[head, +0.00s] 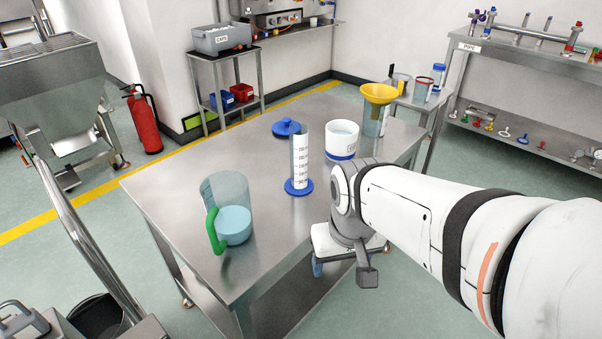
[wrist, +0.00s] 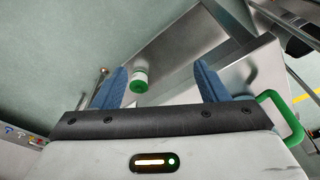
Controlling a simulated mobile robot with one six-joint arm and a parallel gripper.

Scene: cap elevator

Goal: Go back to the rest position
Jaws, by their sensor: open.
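My gripper (wrist: 159,70) is open and empty, its two blue fingers spread apart in the wrist view. In the head view my gripper (head: 317,266) is partly hidden by my arm and hangs by the table's near edge, with a blue finger showing. A clear jug (head: 230,205) with a green handle and light blue contents stands on the steel table (head: 180,180), left of my gripper. A green handle (wrist: 288,120) shows at the right of the wrist view. A small white and green item (wrist: 139,80) shows beyond the fingers, below.
A measuring cylinder (head: 301,155) with a blue base, a blue lid (head: 284,128) and a white container (head: 342,139) stand on the table. A yellow funnel (head: 379,93) sits in a clear vessel near the far corner. A fire extinguisher (head: 143,120) stands at the left.

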